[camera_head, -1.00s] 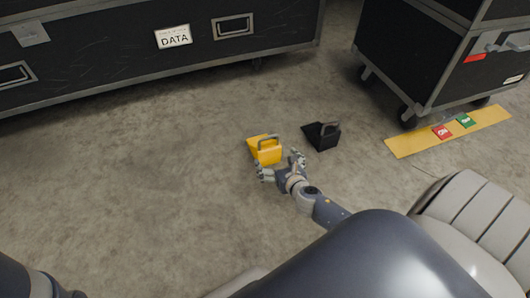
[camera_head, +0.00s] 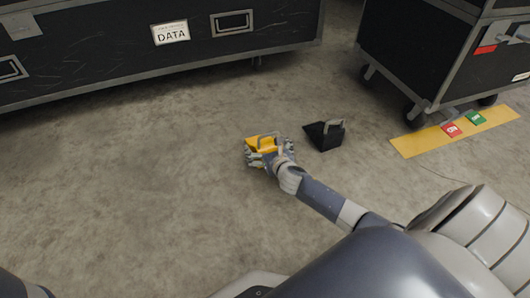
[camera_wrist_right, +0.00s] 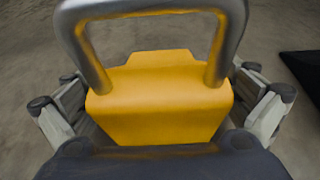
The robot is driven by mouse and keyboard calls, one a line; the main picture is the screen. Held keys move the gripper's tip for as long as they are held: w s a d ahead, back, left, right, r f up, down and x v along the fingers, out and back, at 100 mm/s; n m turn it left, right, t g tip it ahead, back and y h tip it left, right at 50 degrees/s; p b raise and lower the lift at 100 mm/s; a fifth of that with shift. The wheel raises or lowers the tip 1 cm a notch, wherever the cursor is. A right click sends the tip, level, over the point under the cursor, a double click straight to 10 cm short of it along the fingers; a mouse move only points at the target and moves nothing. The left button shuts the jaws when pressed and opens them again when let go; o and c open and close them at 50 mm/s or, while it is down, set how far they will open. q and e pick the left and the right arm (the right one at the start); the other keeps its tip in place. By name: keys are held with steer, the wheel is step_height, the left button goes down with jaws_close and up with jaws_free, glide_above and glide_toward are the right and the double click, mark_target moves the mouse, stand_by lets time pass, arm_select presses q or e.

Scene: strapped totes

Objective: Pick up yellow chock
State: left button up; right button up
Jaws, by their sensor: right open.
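The yellow chock (camera_head: 262,141) sits on the concrete floor, with a grey metal handle on top. In the right wrist view the chock (camera_wrist_right: 160,95) fills the middle, its handle arching toward the camera. My right gripper (camera_head: 268,157) is at the chock, partly covering it in the head view. In the wrist view the right gripper's fingers (camera_wrist_right: 160,118) are spread open, one on each side of the yellow body. Contact between fingers and chock cannot be made out. My left gripper is not in view.
A black chock (camera_head: 325,134) stands just right of the yellow one. A long black case (camera_head: 120,50) labelled DATA is behind, and another wheeled case (camera_head: 420,60) is at the right. A yellow floor strip (camera_head: 420,143) carries red and green tags. Floor to the left is clear.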

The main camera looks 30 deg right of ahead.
steer(key=c, duration=1.7)
steer(key=shift+w+r, duration=0.15)
steer(key=shift+c, duration=0.7)
